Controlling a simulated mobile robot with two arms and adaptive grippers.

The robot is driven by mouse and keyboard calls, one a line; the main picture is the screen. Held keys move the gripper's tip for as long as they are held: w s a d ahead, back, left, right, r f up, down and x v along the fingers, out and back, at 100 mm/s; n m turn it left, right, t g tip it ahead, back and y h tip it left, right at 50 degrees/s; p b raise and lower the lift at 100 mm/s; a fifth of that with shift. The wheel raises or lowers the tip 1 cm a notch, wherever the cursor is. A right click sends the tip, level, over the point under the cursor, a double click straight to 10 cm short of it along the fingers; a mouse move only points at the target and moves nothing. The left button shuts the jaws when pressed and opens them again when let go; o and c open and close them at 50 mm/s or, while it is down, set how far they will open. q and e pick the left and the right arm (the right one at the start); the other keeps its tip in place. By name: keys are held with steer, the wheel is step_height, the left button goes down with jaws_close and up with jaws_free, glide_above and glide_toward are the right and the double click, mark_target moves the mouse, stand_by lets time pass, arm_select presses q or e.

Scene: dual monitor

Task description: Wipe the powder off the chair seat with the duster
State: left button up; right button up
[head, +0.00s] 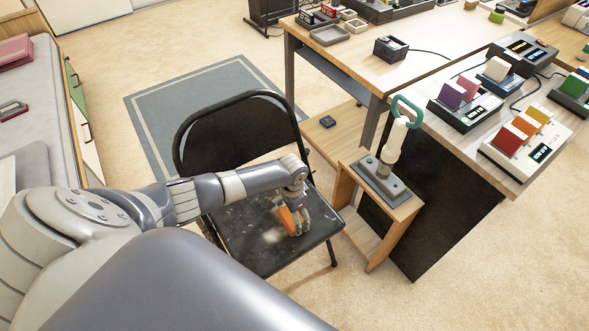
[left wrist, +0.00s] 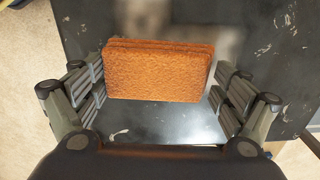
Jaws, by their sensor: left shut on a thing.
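The black folding chair (head: 240,135) stands in the middle of the head view. Its dark seat (head: 239,247) shows a pale powder patch (head: 272,236) beside the gripper, and a blurry pale patch (left wrist: 142,20) shows in the left wrist view. The seat also has several small light marks. My left gripper (head: 294,222) is shut on an orange-brown duster block (head: 287,220) low over the seat. The duster (left wrist: 158,72) sits between both fingers in the left wrist view. Whether it touches the seat is hard to tell. My right gripper is not in view.
A small wooden stand (head: 397,214) with a lever device (head: 394,140) is close right of the chair. A desk (head: 440,40) with several card devices lies beyond. A bed-like bench (head: 45,110) is at left. A grey rug (head: 150,110) lies behind the chair.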

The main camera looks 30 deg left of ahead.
mark_target(263, 237)
arm_select(q)
steer(key=shift+s+a+p, duration=0.25)
steer(key=shift+s+p, duration=0.3)
steer(key=shift+s, duration=0.05)
steer(key=shift+s+a+p, duration=0.25)
steer(key=shift+s+p, duration=0.25)
steer(key=shift+s, duration=0.1)
steer(key=shift+c, duration=0.3)
steer(key=shift+s+a+p, duration=0.35)
steer(key=shift+s+p, duration=0.35)
steer(key=shift+s, duration=0.15)
steer(key=shift+s+a+r+p, duration=0.1)
steer(key=shift+s+a+p, duration=0.15)
steer(key=shift+s+p, duration=0.3)
steer(key=shift+s+a+r+p, duration=0.1)
steer(key=shift+s+a+p, duration=0.1)
steer(key=shift+s+p, duration=0.3)
steer(key=shift+s+a+p, duration=0.2)
steer(key=shift+s+p, duration=0.1)
steer(key=shift+s, duration=0.15)
steer(key=shift+s+a+p, duration=0.3)
steer(key=shift+s+p, duration=0.25)
steer(key=shift+s, duration=0.15)
steer(key=shift+s+a+f+p, duration=0.1)
steer(key=shift+s+a+p, duration=0.25)
steer(key=shift+s, duration=0.3)
steer(key=shift+s+f, duration=0.15)
steer(key=shift+s, duration=0.1)
